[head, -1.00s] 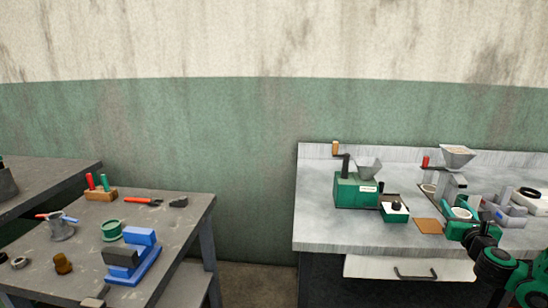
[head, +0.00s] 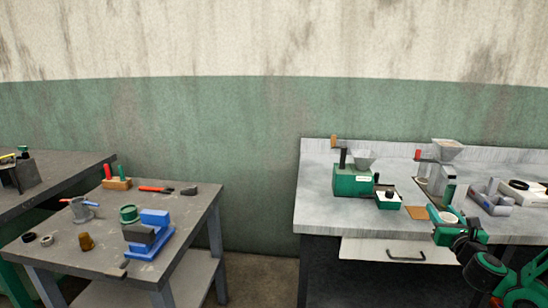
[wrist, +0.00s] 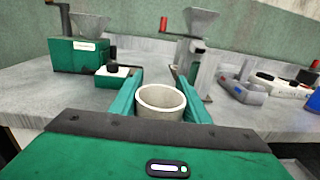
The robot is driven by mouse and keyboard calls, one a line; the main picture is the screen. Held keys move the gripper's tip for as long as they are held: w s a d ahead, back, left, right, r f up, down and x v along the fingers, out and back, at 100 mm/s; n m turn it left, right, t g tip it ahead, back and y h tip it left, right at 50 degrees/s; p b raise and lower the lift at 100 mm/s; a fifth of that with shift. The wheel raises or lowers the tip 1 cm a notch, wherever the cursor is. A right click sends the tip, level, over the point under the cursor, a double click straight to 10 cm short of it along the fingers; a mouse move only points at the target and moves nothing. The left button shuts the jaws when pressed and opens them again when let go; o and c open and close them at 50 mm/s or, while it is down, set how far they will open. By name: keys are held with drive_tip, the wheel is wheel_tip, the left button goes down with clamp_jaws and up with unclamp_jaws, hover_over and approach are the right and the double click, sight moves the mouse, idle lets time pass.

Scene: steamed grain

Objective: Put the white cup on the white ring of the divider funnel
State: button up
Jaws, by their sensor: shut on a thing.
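The white cup (wrist: 160,102) sits upright between the two green fingers of my gripper (wrist: 158,92), which is shut on it. In the head view, the cup (head: 449,217) and my gripper (head: 443,213) are at the front of the right bench. The cup's open top faces up, and its inside looks empty. I cannot make out the divider funnel or its white ring with certainty. A white unit with a dark ring (head: 525,187) stands at the right of the bench, partly cut off by the picture edge.
A green mill (head: 352,181) stands on the bench, left of my gripper. A grey hand mill with a hopper (head: 445,151) stands behind it. A brown mat (head: 420,212) lies near the front edge. A cluttered table stands left.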

drive_tip(key=w+a+f+n+y, duration=0.1)
drive_tip(key=a+y, duration=0.4)
drive_tip(key=a, duration=1)
drive_tip(key=w+a+f+n+y, duration=0.2)
drive_tip(key=w+a+n+y, duration=0.2)
drive_tip(key=a, duration=1)
drive_tip(key=shift+w+a+f+n+y, duration=0.15)
drive_tip(key=shift+a+f+n+y, duration=0.2)
drive_tip(key=shift+n+y, duration=0.45)
